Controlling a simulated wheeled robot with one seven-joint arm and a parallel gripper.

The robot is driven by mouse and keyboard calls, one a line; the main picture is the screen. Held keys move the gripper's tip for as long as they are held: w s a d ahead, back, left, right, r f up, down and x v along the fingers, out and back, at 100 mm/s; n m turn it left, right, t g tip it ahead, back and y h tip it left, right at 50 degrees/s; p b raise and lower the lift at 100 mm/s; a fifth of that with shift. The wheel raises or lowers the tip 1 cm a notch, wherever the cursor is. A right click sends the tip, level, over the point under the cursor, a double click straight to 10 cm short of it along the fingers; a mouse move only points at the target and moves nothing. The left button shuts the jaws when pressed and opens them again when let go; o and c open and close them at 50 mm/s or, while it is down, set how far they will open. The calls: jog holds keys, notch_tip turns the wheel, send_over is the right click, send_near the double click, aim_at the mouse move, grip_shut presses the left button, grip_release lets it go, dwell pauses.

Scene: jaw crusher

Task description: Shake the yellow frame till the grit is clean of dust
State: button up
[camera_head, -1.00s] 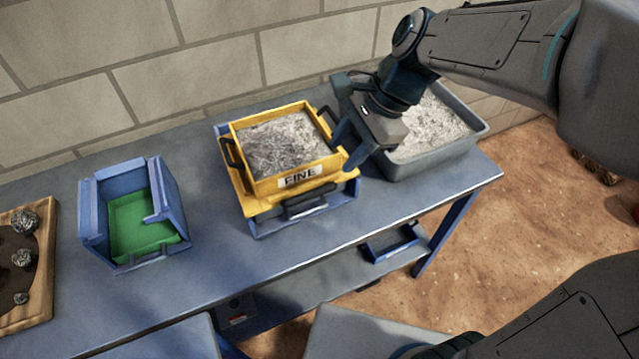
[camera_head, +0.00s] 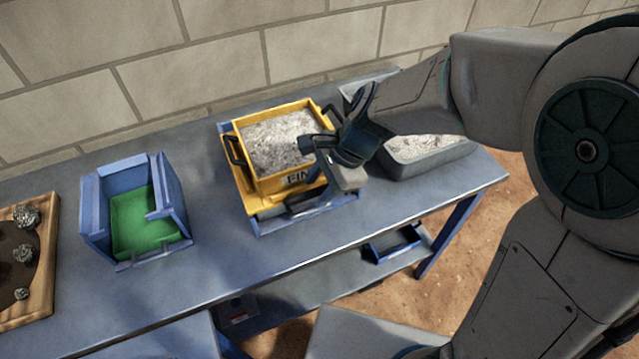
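The yellow frame (camera_head: 247,184), labelled "FINE" in part, sits on a blue-sided base (camera_head: 262,226) on the bench. Pale grey grit (camera_head: 280,140) fills its top. A dark handle (camera_head: 234,150) shows on its left side. My gripper (camera_head: 303,174) is over the frame's front right corner, with its fingers spread apart, one near the right rim and one low by the front. Nothing shows between the fingers. The gripper hides part of the label and the right side; I cannot tell whether it touches the frame.
A grey tub (camera_head: 465,148) of pale grit stands right, partly behind my arm. A blue bin (camera_head: 96,212) with a green floor stands left. A wooden tray (camera_head: 47,262) with rocks is at far left. Bare bench (camera_head: 215,262) lies between bin and frame.

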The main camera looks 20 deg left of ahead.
aim_at(306, 167)
grip_shut()
jog(key=shift+w+a+p, duration=0.75)
jog(key=shift+w+a, duration=1.15)
jog(key=shift+w, duration=0.3)
grip_release()
jog(key=v, duration=1.4)
jog(key=shift+s, duration=0.1)
